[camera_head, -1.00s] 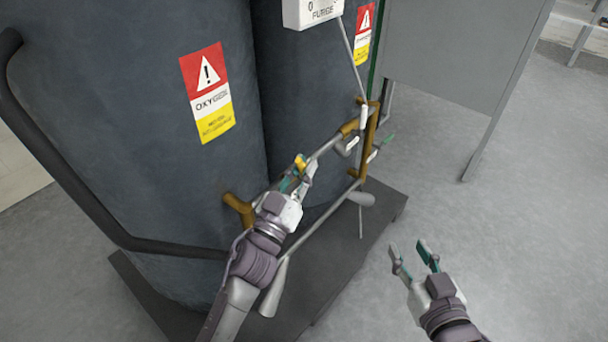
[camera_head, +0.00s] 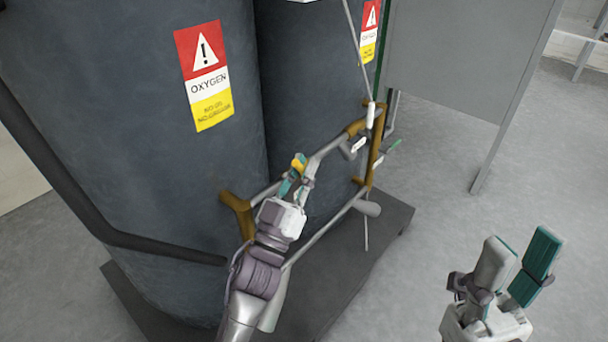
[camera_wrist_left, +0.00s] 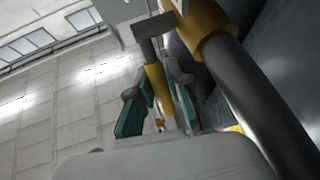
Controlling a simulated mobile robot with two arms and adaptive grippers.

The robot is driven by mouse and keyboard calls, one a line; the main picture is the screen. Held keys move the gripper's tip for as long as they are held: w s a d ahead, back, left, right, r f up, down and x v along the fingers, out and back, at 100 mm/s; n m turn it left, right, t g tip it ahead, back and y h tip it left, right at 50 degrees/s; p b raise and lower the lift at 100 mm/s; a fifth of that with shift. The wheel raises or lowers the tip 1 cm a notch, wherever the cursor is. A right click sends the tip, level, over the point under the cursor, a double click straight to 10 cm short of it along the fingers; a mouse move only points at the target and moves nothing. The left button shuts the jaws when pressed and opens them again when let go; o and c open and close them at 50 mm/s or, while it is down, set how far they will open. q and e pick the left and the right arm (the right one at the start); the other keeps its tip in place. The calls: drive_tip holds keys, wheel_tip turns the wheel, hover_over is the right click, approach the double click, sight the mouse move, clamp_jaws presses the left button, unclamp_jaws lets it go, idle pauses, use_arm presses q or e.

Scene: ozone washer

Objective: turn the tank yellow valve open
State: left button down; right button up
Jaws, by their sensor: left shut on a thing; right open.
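The yellow valve (camera_head: 299,163) is a small yellow piece at the pipe in front of the two dark tanks. My left gripper (camera_head: 297,175) is shut on it, and its fingers hide most of it. In the left wrist view a yellow part (camera_wrist_left: 156,88) with a grey end lies between the teal-padded fingers (camera_wrist_left: 158,103). The valve's exact angle is hard to tell. The near dark tank (camera_head: 130,140) bears an oxygen warning label (camera_head: 204,76). My right gripper (camera_head: 518,252) is open and empty at the lower right, apart from the pipes.
Brass fittings (camera_head: 240,214) and grey pipes (camera_head: 325,228) form a frame before the tanks. A dark handrail (camera_head: 60,175) curves along the left. The tanks stand on a dark base plate (camera_head: 345,265). A grey panel (camera_head: 455,60) stands behind at right. The floor at right is clear.

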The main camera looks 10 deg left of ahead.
sight(301, 175)
use_arm(q)
drive_tip(key=shift+s+f+b, duration=0.1)
drive_tip(key=shift+f+b, duration=0.05)
drive_tip(key=shift+b, duration=0.4)
idle(0.4)
drive_tip(key=c, duration=1.1)
unclamp_jaws()
drive_tip(key=shift+a, duration=0.1)
drive_tip(key=v, duration=0.4)
drive_tip(key=shift+s+f, duration=0.25)
drive_tip(key=shift+f, duration=0.1)
drive_tip(key=s+a, duration=0.1)
drive_tip(key=s, duration=0.2)
drive_tip(key=s+a, duration=0.2)
drive_tip(key=s, duration=0.2)
drive_tip(key=s+a, duration=0.1)
drive_tip(key=s, duration=0.3)
drive_tip(key=shift+s+a, duration=0.15)
drive_tip(key=shift+s, duration=0.1)
